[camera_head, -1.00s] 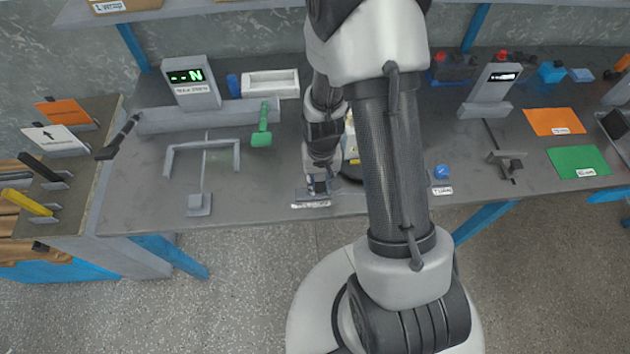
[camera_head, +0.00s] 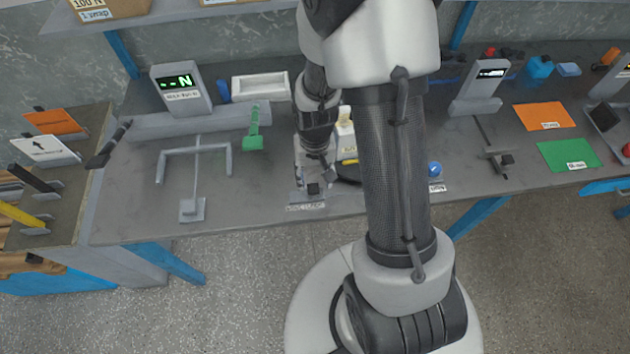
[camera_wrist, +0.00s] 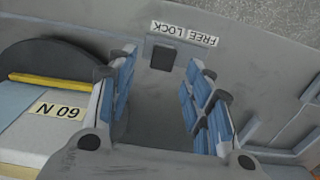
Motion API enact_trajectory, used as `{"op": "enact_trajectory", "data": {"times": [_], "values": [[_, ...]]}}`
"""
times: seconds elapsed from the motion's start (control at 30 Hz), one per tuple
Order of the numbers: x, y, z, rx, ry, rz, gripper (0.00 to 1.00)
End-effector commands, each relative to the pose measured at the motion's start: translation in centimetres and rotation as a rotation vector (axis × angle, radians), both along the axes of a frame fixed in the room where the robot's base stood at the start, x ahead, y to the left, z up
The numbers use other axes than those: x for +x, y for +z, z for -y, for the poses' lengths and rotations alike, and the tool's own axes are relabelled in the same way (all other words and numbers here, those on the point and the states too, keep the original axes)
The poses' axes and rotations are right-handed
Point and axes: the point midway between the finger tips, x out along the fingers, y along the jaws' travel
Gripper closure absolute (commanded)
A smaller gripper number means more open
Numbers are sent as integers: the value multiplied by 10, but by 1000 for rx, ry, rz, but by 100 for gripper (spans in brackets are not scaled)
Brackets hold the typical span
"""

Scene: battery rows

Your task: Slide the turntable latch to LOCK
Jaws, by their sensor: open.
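The latch is a small dark knob (camera_wrist: 162,57) on a grey plate at the bench's front edge, with a white FREE / LOCK label (camera_wrist: 184,33) beside it. In the wrist view the knob lies at the left part of its plate, by the label's left half; I cannot surely tell which word that is. The plate also shows in the head view (camera_head: 297,197). My gripper (camera_wrist: 162,64) is open, its blue-padded fingers on either side of the line to the knob, and touches nothing that I can see. A dark round disc (camera_wrist: 48,58), perhaps the turntable, shows at left.
A light block labelled 60 N or 90 N (camera_wrist: 30,128) with a yellow bar lies close to my left finger in the wrist view. A blue knob (camera_head: 434,169) stands right of my arm.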

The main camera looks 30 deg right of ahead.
Motion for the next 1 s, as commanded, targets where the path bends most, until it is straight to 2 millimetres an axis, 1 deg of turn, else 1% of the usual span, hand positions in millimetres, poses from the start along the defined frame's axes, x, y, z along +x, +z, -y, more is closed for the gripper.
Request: {"op": "enact_trajectory", "data": {"times": [0.03, 0.2, 0.3, 0.4, 0.57, 1.0], "values": [[1, 13, 0, -1, 0, 7, 53], [1, 49, 1, -1, -1, 6, 53], [0, 64, 1, 0, -1, 4, 53], [0, 75, 1, -1, -1, 2, 53], [-1, 81, 1, 0, -1, -1, 53], [-1, 81, 1, 0, -1, -1, 53]]}}
